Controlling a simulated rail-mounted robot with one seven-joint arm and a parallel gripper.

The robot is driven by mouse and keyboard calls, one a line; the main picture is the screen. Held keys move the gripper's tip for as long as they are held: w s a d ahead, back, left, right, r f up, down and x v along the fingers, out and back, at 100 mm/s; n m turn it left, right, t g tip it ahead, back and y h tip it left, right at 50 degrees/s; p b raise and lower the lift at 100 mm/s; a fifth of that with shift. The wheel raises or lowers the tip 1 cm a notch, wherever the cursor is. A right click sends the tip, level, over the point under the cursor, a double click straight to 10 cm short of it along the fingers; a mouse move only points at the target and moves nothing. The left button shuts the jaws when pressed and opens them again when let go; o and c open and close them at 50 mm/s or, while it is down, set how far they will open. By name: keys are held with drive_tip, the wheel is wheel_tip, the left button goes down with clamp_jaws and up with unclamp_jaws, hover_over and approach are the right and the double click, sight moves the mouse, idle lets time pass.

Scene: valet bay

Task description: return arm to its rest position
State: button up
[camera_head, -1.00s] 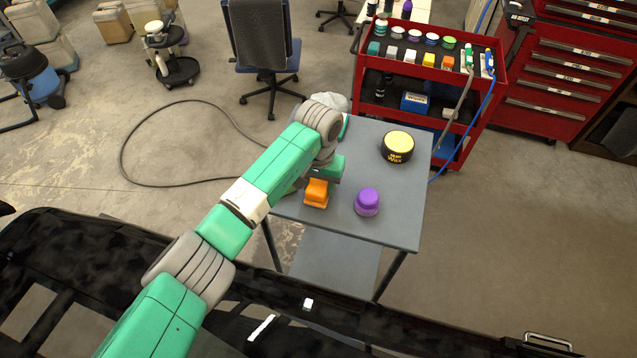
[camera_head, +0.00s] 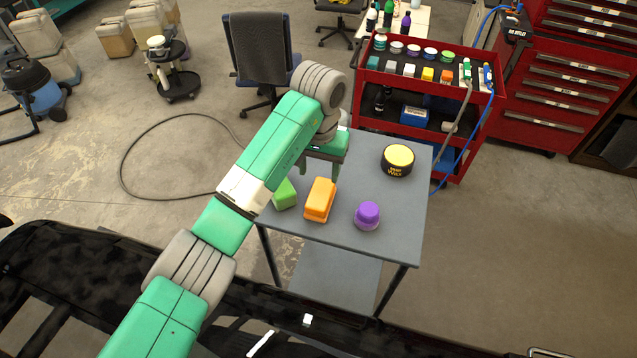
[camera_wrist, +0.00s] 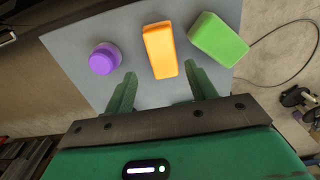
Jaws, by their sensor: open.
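My gripper (camera_wrist: 163,92) is open and empty in the wrist view, its two green fingers apart above the table. In the head view my arm reaches from the bottom left, and my gripper (camera_head: 322,172) is partly hidden under the wrist, above the grey table (camera_head: 395,225). An orange block (camera_head: 320,198) lies on the table, clear of the fingers; it also shows in the wrist view (camera_wrist: 160,50). A green block (camera_head: 284,194) lies to its left, partly hidden by my arm; it is whole in the wrist view (camera_wrist: 218,38).
A purple round applicator (camera_head: 367,214) and a black wax tin with a yellow lid (camera_head: 397,160) stand on the table. A red cart (camera_head: 430,92) with several small items stands behind. A black car body (camera_head: 60,260) lies in front. A chair (camera_head: 260,60) stands behind my arm.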

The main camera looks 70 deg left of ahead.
drive_tip(key=shift+r, duration=0.5)
drive_tip(key=w+d+r+m+t+y+p, duration=0.1)
drive_tip(key=w+d+r+m+t+p, duration=0.15)
drive_tip(key=w+d+r, duration=0.4)
drive_tip(key=w+d+r+m+t+y+p, duration=0.15)
drive_tip(key=w+d+r+t, duration=0.25)
drive_tip(key=w+d, duration=0.55)
drive_tip(key=w+d+r+m+t+p, duration=0.1)
drive_tip(key=w+d+r+m+t, duration=0.15)
drive_tip(key=d+r, duration=0.5)
drive_tip(key=w+d+r+m+t+p, duration=0.1)
drive_tip(key=w+d+r+t, duration=0.3)
drive_tip(key=d+r, duration=0.3)
drive_tip(key=s+d+r+m+t+h+p, duration=0.1)
drive_tip(key=s+d+r+t, duration=0.1)
drive_tip(key=d+r+t, duration=0.3)
drive_tip(key=s+d+r+m+h+p, duration=0.1)
drive_tip(key=s+d+r, duration=0.15)
drive_tip(key=r, duration=0.55)
drive_tip(key=s+d+r+t+p, duration=0.1)
drive_tip(key=s+d+r+t, duration=0.2)
drive_tip(key=s+r, duration=0.4)
drive_tip(key=s+d+r+t, duration=0.4)
drive_tip(key=s+d+r, duration=0.1)
drive_tip(key=s+r, duration=0.1)
drive_tip(key=shift+s+r+p, duration=0.35)
drive_tip(key=shift+s+p, duration=0.05)
drive_tip(key=shift+s, duration=0.45)
